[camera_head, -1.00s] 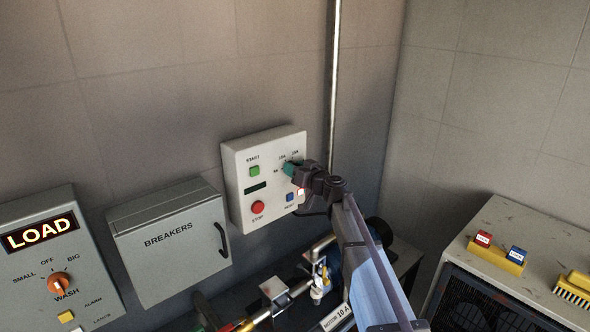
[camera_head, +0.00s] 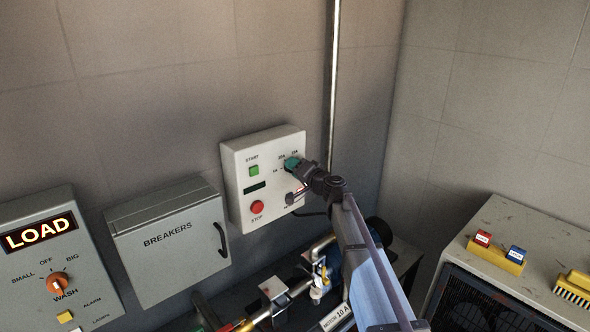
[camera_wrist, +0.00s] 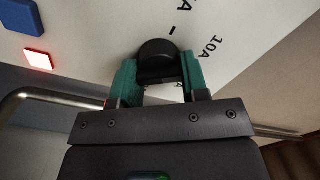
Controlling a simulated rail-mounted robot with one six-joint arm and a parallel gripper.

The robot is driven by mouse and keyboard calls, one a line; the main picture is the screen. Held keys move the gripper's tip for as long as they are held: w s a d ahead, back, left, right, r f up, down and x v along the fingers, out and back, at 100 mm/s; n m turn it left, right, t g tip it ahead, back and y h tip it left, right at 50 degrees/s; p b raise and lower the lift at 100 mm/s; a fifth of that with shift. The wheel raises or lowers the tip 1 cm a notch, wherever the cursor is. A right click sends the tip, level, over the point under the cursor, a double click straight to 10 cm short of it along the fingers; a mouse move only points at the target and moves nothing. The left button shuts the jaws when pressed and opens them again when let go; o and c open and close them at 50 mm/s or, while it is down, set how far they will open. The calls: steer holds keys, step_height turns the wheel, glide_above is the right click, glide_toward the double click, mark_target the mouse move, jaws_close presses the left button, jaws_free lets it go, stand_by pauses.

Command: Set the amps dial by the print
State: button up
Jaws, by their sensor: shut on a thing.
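The amps dial is a black round knob (camera_wrist: 157,52) on the white control box (camera_head: 236,150). My gripper (camera_head: 292,164) is at the box's upper right, and its teal fingers close on both sides of the knob in the wrist view (camera_wrist: 157,72). A "10A" mark (camera_wrist: 211,47) is printed right of the knob there, with part of another mark above it. The dial's pointer cannot be made out. A label (camera_head: 336,317) below reads "MOTOR 10 A".
The box has a green start button (camera_head: 254,171), a red stop button (camera_head: 257,207) and a dark display (camera_head: 255,187). A blue button (camera_wrist: 22,17) and a lit red lamp (camera_wrist: 38,60) are close to my gripper. A breakers cabinet (camera_head: 170,240) hangs at left.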

steer(key=shift+m, duration=0.3)
steer(key=o, duration=0.9)
steer(key=v, duration=1.1)
steer(key=shift+w, duration=0.1)
